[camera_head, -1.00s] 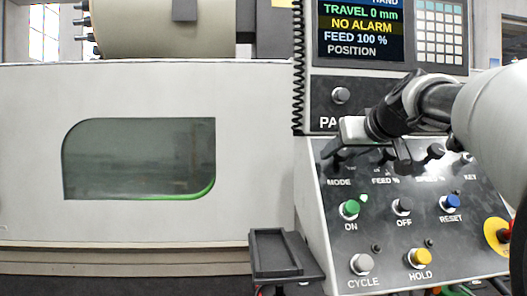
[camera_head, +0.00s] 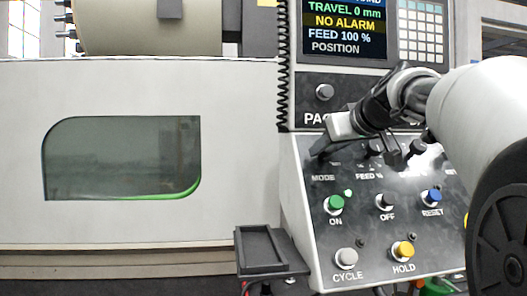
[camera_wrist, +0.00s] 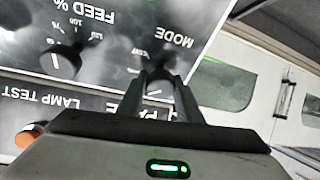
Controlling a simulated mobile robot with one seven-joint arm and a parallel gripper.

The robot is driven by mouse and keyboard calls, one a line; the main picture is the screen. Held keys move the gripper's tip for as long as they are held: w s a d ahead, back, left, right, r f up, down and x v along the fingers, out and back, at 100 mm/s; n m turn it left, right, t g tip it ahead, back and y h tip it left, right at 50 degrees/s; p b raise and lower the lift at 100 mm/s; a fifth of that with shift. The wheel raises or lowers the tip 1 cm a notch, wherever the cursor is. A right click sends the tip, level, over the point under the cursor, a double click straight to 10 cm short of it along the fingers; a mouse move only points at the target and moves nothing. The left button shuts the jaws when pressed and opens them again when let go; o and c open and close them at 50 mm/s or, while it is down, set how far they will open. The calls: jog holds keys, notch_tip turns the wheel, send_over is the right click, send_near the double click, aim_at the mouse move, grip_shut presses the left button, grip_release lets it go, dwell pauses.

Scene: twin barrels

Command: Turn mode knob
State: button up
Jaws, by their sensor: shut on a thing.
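The mode knob (camera_wrist: 158,88) is a small dark knob at the edge of the control panel (camera_head: 375,225). In the wrist view it sits between the two fingers of my gripper (camera_wrist: 163,84), which is shut on it. The MODE label (camera_wrist: 173,36) is printed beside it, upside down in this view. In the head view my gripper (camera_head: 320,152) is at the panel's upper left, just above the MODE label (camera_head: 323,178). There the gripper hides the knob, and its pointer position cannot be told.
The feed knob (camera_wrist: 60,60) is close beside the gripper. The green ON button (camera_head: 335,203), OFF button (camera_head: 385,201) and blue RESET button (camera_head: 432,196) lie below. A dark tray (camera_head: 262,250) stands left of the panel. The screen (camera_head: 345,28) reads NO ALARM.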

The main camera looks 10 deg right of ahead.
jog(key=n+b, duration=0.1)
jog(key=n, duration=0.1)
jog(key=shift+n+y, duration=0.3)
jog(key=shift+n, duration=0.1)
jog(key=n+g+y, duration=0.1)
jog(key=n, duration=0.3)
jog(key=shift+n+g+p, duration=0.7)
jog(key=shift+n+p, duration=0.05)
jog(key=shift+n, duration=1.35)
jog(key=shift+f, duration=0.1)
jog(key=o, duration=1)
jog(key=shift+a, duration=0.1)
jog(key=shift+s+r, duration=0.2)
jog(key=shift+r, duration=0.1)
jog(key=v, duration=0.5)
jog(key=p+v, duration=0.1)
jog(key=v, duration=0.5)
jog(key=p+v, duration=0.1)
jog(key=v, duration=0.5)
jog(key=shift+w+d, duration=0.1)
jog(key=shift+d, duration=0.2)
